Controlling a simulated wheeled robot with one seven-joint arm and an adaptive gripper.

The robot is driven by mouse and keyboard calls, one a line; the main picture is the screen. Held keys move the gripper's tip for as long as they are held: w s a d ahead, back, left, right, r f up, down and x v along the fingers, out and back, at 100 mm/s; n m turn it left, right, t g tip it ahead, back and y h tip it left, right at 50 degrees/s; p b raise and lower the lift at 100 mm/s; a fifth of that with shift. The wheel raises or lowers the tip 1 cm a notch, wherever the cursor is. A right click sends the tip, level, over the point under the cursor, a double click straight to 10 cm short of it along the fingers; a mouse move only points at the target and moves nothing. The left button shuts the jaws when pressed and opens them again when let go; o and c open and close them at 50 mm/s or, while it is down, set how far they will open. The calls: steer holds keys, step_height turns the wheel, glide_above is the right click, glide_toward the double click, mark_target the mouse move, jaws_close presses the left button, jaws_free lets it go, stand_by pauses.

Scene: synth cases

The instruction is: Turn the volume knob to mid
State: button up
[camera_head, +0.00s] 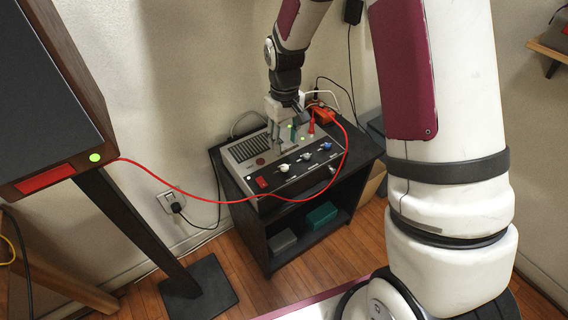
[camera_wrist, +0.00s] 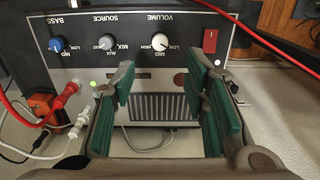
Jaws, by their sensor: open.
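The volume knob (camera_wrist: 160,41) is white, on the dark panel of an amplifier (camera_wrist: 250,50) with upside-down lettering in the wrist view. In the head view the volume knob (camera_head: 284,168) is nearest the red switch. LOW, MID and HIGH are printed around it; I cannot tell its exact pointer direction. My gripper (camera_wrist: 158,85) is open and empty, with green pads spread over the grille side of the panel, apart from the knob. In the head view my gripper (camera_head: 285,143) hangs above the amplifier, behind the knob row.
The source knob (camera_wrist: 106,42) and blue bass knob (camera_wrist: 57,44) stand beside the volume knob. A red switch (camera_wrist: 210,41) is on its other side. Red and white plugs with a red cable (camera_head: 215,200) are close by. The amplifier sits on a black stand (camera_head: 262,240); a speaker (camera_head: 50,90) stands left.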

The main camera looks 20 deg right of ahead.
mark_target(285, 167)
step_height(285, 167, down, 10)
steer(key=shift+f+b, duration=0.1)
steer(key=shift+b, duration=0.45)
jaws_close()
